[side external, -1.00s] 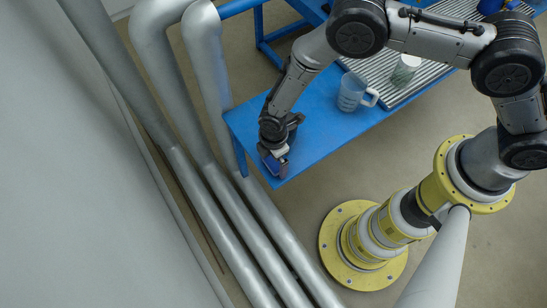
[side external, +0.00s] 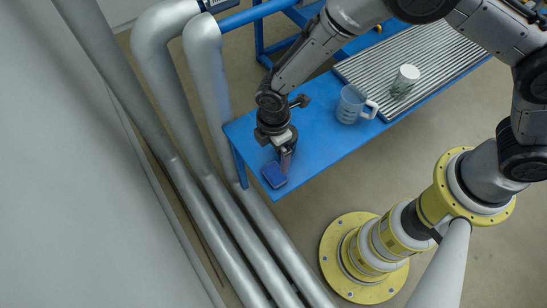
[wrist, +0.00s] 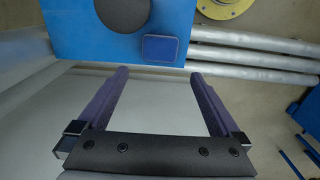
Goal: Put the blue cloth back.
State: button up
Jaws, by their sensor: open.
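The blue cloth (side external: 274,175), a small dark blue folded rectangle, lies flat on the near left end of the blue table (side external: 320,145). In the wrist view the cloth (wrist: 159,49) lies near the table's edge, beyond the fingertips. My gripper (side external: 286,163) is above and just right of the cloth in the side view, pointing down. In the wrist view its two purple-grey fingers (wrist: 158,73) are wide apart with nothing between them. The cloth appears clear of both fingers.
A clear jug (side external: 351,104) stands on the table to the right. Behind it, a ribbed metal tray (side external: 430,55) bears a white-lidded jar (side external: 404,82). A dark round disc (wrist: 124,12) shows beside the cloth. Thick grey pipes (side external: 205,165) run past the table's left end.

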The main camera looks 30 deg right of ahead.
jog(key=d+r+m+t, duration=0.1)
jog(key=d+r+m, duration=0.2)
jog(key=d+r, duration=0.35)
jog(key=d+r+m+t+y, duration=0.1)
jog(key=d+r+m, duration=0.15)
jog(key=r, duration=0.65)
jog(key=d+r+m, duration=0.2)
jog(key=d+r, duration=0.3)
jog(key=r, duration=0.2)
jog(key=s+d+r+m+t, duration=0.1)
jog(key=s+d+r+m, duration=0.2)
jog(key=s, duration=0.3)
jog(key=s+d+r+m+t, duration=0.1)
jog(key=s+d+r+m, duration=0.2)
jog(key=s+d+m, duration=0.1)
jog(key=s+d+r+m+t+h, duration=0.1)
jog(key=s+d+r+m, duration=0.2)
jog(key=s+d, duration=0.3)
jog(key=shift+s+r+t, duration=0.25)
jog(key=shift+s+t, duration=0.05)
jog(key=shift+s, duration=0.5)
